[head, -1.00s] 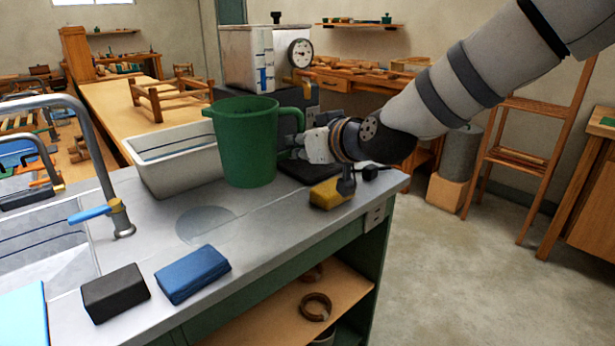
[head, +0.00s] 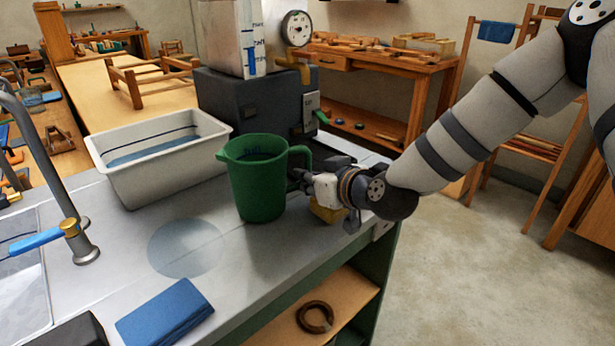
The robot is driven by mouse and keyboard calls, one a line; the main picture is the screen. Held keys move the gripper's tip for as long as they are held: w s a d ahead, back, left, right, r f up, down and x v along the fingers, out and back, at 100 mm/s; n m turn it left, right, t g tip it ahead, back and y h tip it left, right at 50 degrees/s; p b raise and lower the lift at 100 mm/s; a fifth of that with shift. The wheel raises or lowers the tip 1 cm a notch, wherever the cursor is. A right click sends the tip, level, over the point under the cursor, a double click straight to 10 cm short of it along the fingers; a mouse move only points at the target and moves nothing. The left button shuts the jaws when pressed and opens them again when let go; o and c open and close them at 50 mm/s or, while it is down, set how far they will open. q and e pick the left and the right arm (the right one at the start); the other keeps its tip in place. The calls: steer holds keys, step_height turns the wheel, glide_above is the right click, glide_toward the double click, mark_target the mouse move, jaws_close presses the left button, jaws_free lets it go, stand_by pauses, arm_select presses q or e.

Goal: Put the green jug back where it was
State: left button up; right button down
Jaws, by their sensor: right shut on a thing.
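The green jug (head: 258,185) is upright on or just above the grey counter (head: 120,285); I cannot tell whether its base touches. Its spout points left and its handle is on the right. My right gripper (head: 300,180) is shut on the jug at its handle side, with the arm coming in from the right; the fingertips are partly hidden. A round, slightly darker mark (head: 187,247) shows on the counter to the left of and nearer than the jug. My left gripper is not in view.
A white basin (head: 118,190) stands left of the jug. A dark box (head: 235,100) carries a metal tank (head: 226,40) behind it. A yellow block (head: 326,212) lies beneath my right gripper.

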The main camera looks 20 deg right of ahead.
steer(key=shift+f, duration=0.15)
steer(key=c, duration=1.7)
jaws_free()
steer(key=shift+o, duration=0.2)
steer(key=shift+s+d+r, duration=0.1)
steer(key=shift+r, duration=0.25)
steer(key=v, duration=1.1)
steer(key=shift+s+r, duration=0.1)
steer(key=shift+s, duration=0.25)
